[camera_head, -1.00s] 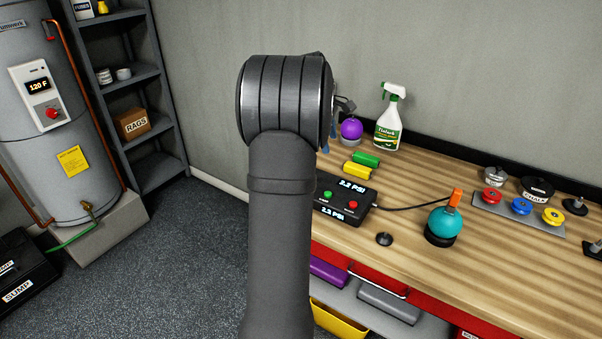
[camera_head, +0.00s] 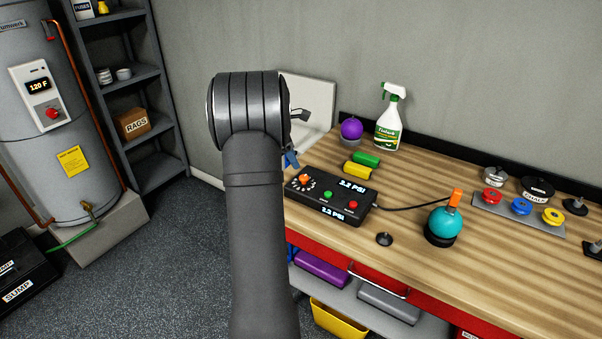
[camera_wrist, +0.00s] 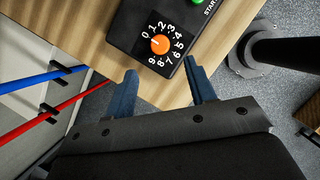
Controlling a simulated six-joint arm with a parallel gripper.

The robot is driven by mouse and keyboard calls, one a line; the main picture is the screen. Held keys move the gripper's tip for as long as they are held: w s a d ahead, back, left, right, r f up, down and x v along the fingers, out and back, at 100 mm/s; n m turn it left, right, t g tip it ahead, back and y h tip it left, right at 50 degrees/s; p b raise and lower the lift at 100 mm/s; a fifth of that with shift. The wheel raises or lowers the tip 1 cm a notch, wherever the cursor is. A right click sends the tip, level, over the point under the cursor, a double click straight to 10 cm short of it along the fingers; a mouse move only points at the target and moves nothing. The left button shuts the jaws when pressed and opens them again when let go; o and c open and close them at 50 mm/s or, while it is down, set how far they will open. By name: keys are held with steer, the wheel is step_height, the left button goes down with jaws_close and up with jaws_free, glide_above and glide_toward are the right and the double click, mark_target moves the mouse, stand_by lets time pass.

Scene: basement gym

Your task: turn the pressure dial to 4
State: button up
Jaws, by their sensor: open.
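The pressure dial is an orange knob (camera_wrist: 159,44) ringed by white numbers on a black control box (camera_head: 330,211). In the head view the orange dial (camera_head: 304,179) is at the box's left end. A white mark on the knob seems to lie on the 0 side, but its exact direction is too small to tell. My gripper (camera_wrist: 159,72) is open with blue fingers. Its tips appear just short of the dial in the wrist view, one on each side, with nothing between them. In the head view my arm hides most of the gripper; a bit of blue finger shows.
The box has a green button (camera_head: 328,195), a red button (camera_head: 352,205) and two PSI displays. Yellow and green cylinders (camera_head: 366,159) lie behind it. A teal ball with an orange stem (camera_head: 446,222) stands to the right. Blue and red pipes (camera_wrist: 40,122) run at left in the wrist view.

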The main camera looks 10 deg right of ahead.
mark_target(304, 176)
steer(key=x, duration=0.7)
steer(key=shift+d+f, duration=0.15)
steer(key=shift+f, duration=0.2)
steer(key=c, duration=1)
steer(key=shift+o, duration=0.2)
